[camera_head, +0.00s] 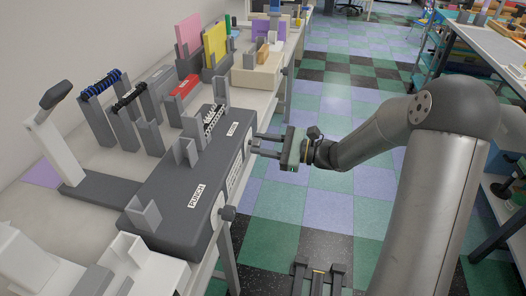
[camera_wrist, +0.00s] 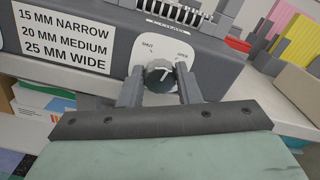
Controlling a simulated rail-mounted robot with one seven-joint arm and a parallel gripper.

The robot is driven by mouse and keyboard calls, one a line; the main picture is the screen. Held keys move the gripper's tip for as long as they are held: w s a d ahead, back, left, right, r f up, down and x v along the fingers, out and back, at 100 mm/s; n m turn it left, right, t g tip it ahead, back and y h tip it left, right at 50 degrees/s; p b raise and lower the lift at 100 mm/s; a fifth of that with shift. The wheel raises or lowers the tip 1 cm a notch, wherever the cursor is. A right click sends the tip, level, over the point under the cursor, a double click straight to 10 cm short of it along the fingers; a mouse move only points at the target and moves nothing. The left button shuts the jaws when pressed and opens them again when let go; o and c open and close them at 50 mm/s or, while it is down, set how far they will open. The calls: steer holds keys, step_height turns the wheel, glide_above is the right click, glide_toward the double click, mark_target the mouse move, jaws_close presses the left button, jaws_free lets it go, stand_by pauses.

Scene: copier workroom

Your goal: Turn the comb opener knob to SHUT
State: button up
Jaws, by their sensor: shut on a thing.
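The comb opener knob (camera_wrist: 158,82) is a round dark knob with a pale pointer mark, on a light plate (camera_wrist: 141,58) on the front of the grey binding machine (camera_head: 185,190). The plate reads SHUT at upper left and OPEN at upper right. The pale mark lies near the knob's top; its exact direction is hard to read. My gripper (camera_wrist: 160,74) is shut on the knob, with one finger on each side. In the head view my gripper (camera_head: 260,145) reaches the machine's front from the right, and its fingers largely hide the knob.
A size label (camera_wrist: 64,41) is on the front, left in the wrist view. Comb racks (camera_head: 128,100) and coloured folders (camera_head: 215,42) stand behind. The tiled floor (camera_head: 330,95) before the bench is open.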

steer(key=n+b, duration=1.1)
steer(key=b, duration=0.2)
steer(key=shift+f, duration=0.2)
steer(key=shift+r+n+b, duration=0.1)
steer(key=shift+n+b, duration=0.2)
steer(key=shift+b, duration=0.1)
steer(key=o, duration=1)
steer(key=shift+c, duration=0.2)
steer(key=shift+d, duration=0.1)
steer(key=p+v, duration=0.2)
steer(key=v, duration=1.5)
steer(key=shift+d, duration=0.15)
